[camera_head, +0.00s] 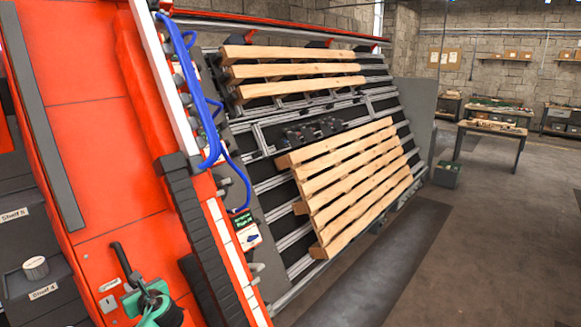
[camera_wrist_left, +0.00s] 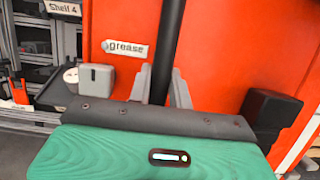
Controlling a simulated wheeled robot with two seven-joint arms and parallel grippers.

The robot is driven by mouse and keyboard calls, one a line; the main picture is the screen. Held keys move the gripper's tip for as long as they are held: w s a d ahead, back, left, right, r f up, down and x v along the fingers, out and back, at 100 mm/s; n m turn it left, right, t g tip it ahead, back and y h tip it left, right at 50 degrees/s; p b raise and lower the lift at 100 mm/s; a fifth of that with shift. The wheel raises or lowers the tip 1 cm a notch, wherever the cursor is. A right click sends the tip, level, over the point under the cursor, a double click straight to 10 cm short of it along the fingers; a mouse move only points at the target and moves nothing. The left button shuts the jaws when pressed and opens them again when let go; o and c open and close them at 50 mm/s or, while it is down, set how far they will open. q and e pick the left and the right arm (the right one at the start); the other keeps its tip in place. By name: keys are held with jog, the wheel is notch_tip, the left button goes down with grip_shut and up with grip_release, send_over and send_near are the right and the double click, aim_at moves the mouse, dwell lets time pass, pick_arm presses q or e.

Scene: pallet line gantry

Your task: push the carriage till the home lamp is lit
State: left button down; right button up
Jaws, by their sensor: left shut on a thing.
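The carriage (camera_head: 95,130) is a tall, tilted red gantry on the left of the head view. Its red panel (camera_wrist_left: 210,50) fills much of the left wrist view. A black handle (camera_head: 120,258) stands out from its lower part. My green left gripper (camera_head: 147,294) is at the bottom of the head view, shut on this handle. In the left wrist view the black bar of the handle (camera_wrist_left: 168,45) runs up between the grey fingers. I cannot pick out the home lamp or tell whether it is lit. My right gripper is not in view.
A tilted rack of rails holds wooden pallets (camera_head: 355,185) right of the carriage. A small control box with a green display (camera_head: 245,229) and blue hoses (camera_head: 207,105) are on the carriage side. Grey shelves (camera_head: 40,290) stand at left.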

pick_arm(q)
jog(key=shift+s+a+f+p, duration=0.15)
jog(key=shift+s+a+p, duration=0.5)
jog(key=shift+s, duration=0.05)
jog(key=shift+s+a, duration=0.15)
jog(key=shift+s, duration=0.15)
jog(key=shift+w+d+r, duration=0.3)
jog(key=shift+d, duration=0.05)
dwell(0.9)
jog(key=shift+w+d, duration=0.15)
jog(key=shift+w, duration=0.05)
jog(key=shift+w+d, duration=0.2)
jog(key=shift+w, duration=0.05)
jog(key=shift+w+d+f, duration=0.1)
jog(key=shift+w, duration=0.1)
jog(key=shift+f, duration=0.15)
dwell(0.4)
